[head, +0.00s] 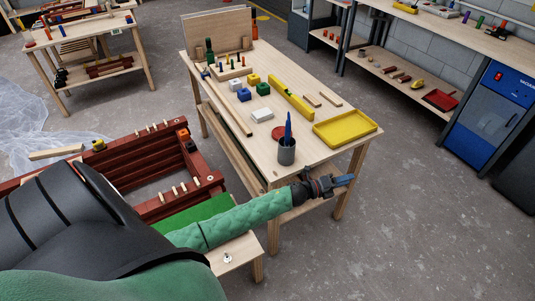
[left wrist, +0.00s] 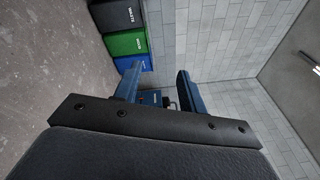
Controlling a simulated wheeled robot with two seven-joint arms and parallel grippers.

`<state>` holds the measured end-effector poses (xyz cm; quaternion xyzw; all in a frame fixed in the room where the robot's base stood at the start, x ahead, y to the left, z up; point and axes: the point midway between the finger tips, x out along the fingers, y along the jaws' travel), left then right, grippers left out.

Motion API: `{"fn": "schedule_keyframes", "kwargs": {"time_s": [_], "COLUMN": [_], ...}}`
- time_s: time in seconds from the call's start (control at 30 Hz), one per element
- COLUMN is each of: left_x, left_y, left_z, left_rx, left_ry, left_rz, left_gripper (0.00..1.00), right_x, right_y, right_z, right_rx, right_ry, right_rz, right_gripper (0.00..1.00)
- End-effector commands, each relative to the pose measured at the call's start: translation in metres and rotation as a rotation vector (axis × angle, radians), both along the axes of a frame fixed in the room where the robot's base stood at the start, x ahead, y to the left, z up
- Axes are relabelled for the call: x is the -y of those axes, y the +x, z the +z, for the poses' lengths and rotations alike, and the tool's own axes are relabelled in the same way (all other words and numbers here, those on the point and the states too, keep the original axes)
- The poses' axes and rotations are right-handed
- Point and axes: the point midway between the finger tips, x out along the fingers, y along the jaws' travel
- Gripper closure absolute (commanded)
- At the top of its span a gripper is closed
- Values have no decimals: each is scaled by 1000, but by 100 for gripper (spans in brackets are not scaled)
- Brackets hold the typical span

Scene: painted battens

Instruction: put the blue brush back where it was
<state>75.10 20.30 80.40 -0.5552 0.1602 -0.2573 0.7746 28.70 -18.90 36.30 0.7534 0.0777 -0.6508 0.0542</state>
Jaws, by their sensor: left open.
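The blue brush (head: 289,126) stands upright in a grey cup (head: 286,153) near the front edge of the wooden table (head: 262,143). The lower part of the brush is hidden inside the cup. My left gripper (head: 345,181) is to the right of the cup, in front of the table's near edge, and apart from the brush. In the left wrist view its two blue fingers (left wrist: 157,88) are spread with nothing between them. My right gripper is in neither view.
A yellow tray (head: 347,128) lies at the table's right end. A red slatted bench (head: 148,165) stands left of the table. Bins (left wrist: 127,43) show in the left wrist view.

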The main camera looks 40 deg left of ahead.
Motion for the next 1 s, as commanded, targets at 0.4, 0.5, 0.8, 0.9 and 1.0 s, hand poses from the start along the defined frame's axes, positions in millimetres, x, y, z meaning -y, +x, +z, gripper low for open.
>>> {"fn": "schedule_keyframes", "kwargs": {"time_s": [0.4, 0.5, 0.8, 0.9, 1.0], "left_x": [-40, -36, 1, 9, 14], "left_y": [-173, -236, -415, -447, -462], "left_z": [-283, -335, -427, -437, -441], "left_rx": [-920, -1097, -1506, -1572, -1602], "left_ry": [-746, -864, -1094, -1123, -1137], "left_rz": [802, 981, 1446, 1530, 1571], "left_gripper": [59, 59, 59, 59, 59], "right_x": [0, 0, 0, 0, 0], "right_y": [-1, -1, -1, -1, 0], "right_z": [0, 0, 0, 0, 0], "right_rx": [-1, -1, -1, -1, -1], "right_ry": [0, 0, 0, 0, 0], "right_rz": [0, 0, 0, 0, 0], "right_gripper": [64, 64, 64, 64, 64]}}
